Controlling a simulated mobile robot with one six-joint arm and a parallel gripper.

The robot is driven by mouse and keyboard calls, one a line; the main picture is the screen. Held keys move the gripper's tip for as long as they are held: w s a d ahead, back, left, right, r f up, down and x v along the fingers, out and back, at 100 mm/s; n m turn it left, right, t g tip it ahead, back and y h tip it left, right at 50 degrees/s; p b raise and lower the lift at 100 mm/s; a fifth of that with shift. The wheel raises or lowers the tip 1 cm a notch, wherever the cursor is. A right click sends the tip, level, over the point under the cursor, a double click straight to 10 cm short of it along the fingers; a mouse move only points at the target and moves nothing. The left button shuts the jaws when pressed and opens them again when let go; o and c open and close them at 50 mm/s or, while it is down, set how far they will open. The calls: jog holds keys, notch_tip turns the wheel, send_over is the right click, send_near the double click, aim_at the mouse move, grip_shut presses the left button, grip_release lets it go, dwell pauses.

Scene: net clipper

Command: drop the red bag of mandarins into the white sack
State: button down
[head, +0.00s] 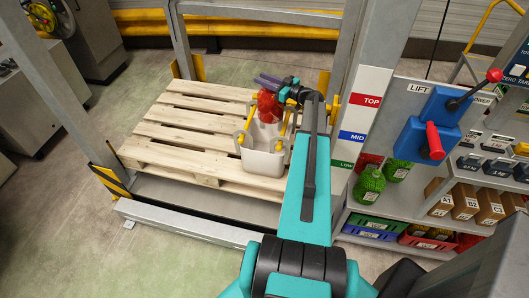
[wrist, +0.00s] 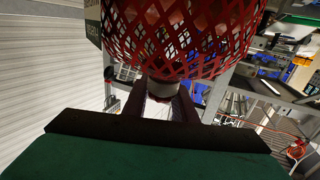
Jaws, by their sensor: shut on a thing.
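The red bag of mandarins (head: 268,106) hangs from my gripper (head: 271,82) in the head view, over the mouth of the white sack. In the wrist view the red net bag (wrist: 185,35) fills the top, its pale neck between the two dark fingers of my gripper (wrist: 166,85). The fingers are shut on it. The white sack (head: 263,160) stands upright and open on a wooden pallet, with yellow handles at its corners. The bag overlaps the sack's far rim in the picture; I cannot tell whether its lower end is below the rim.
The wooden pallet (head: 185,137) lies on a lift platform between grey posts (head: 70,90). On the right, a lift panel (head: 410,180) has blue boxes and red-knobbed levers. Green net bags (head: 369,185) stand on the shelf below. Bare pallet boards lie left of the sack.

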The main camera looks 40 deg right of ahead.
jog(key=shift+f+b, duration=0.55)
jog(key=shift+f, duration=0.5)
